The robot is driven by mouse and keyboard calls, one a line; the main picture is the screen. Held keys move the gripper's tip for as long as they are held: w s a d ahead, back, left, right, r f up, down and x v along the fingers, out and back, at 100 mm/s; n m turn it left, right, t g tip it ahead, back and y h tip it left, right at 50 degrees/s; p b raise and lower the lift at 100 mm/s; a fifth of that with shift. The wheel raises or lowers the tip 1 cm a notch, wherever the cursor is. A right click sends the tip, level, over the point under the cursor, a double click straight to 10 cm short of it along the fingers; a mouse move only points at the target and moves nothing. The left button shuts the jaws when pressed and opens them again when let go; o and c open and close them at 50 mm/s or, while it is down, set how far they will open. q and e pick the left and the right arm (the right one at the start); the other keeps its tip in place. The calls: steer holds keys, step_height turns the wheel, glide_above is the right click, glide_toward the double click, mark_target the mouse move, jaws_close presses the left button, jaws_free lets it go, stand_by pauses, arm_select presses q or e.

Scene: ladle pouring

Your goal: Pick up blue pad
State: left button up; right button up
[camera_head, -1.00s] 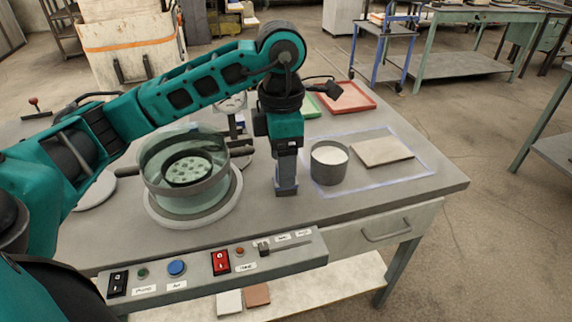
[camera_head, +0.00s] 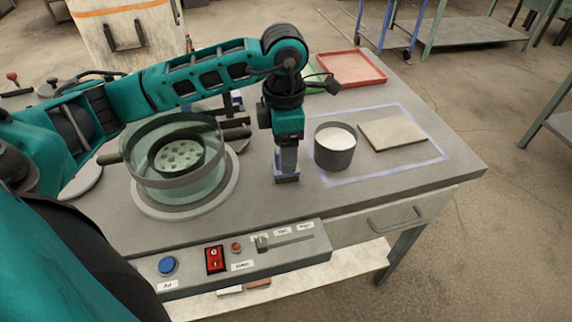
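My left gripper (camera_head: 287,176) points straight down at the middle of the table, left of the grey cup. A small bluish piece (camera_head: 288,179) shows at its fingertips, low at the tabletop; it may be the blue pad, but the fingers cover most of it. I cannot tell whether the fingers are closed on it or only around it. No other blue pad is clearly visible. My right gripper is not in view.
A grey cup (camera_head: 334,157) with white contents and a beige slab (camera_head: 393,133) stand in an outlined area at right. A glass pot (camera_head: 178,176) stands at left. A red tray (camera_head: 350,69) lies behind. A control panel (camera_head: 243,257) runs along the front edge.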

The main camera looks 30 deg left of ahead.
arm_select(q)
steer(key=shift+w+f, duration=0.15)
steer(key=shift+f, duration=1.25)
steer(key=shift+w+f, duration=0.15)
steer(key=shift+f, duration=1.2)
steer(key=shift+c, duration=0.5)
steer(key=c, duration=1.1)
steer(key=shift+o, duration=0.2)
steer(key=shift+r, duration=0.2)
step_height(320, 180, up, 20)
steer(key=p, duration=0.2)
steer(key=shift+f, duration=0.15)
